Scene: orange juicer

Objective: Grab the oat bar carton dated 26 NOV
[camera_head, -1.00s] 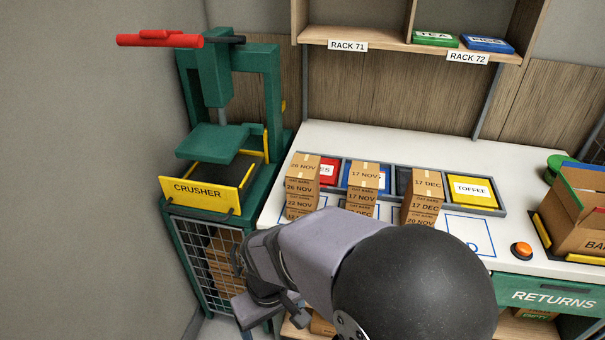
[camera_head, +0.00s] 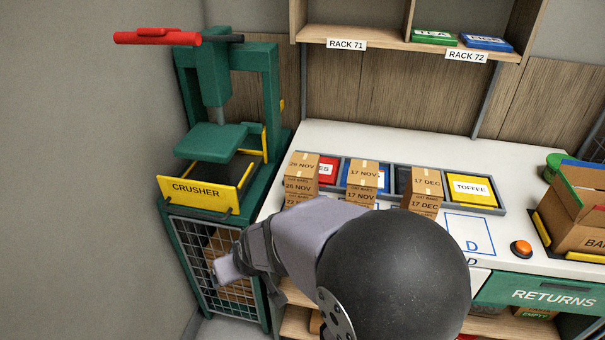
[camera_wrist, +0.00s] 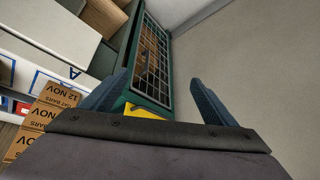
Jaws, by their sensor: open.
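The left stack of brown oat bar cartons stands on the white counter. Its top carton (camera_head: 301,180) reads 26 NOV on the front, and the one under it (camera_head: 298,202) seems to read 22 NOV. The middle stack (camera_head: 363,182) shows 17 NOV and the right stack (camera_head: 426,186) shows 17 DEC. My arm hides the lower parts of the stacks. My gripper (camera_wrist: 155,88) is open and empty in the wrist view, pointing toward the mesh cage. A carton reading 12 NOV (camera_wrist: 60,94) shows left of the fingers, with other cartons below it.
The green crusher (camera_head: 205,185) stands left of the counter, above a mesh cage (camera_head: 192,255) holding cartons. Coloured bins, including TOFFEE (camera_head: 471,189), sit behind the stacks. An orange button (camera_head: 521,248) and an open carton box (camera_head: 575,215) are to the right.

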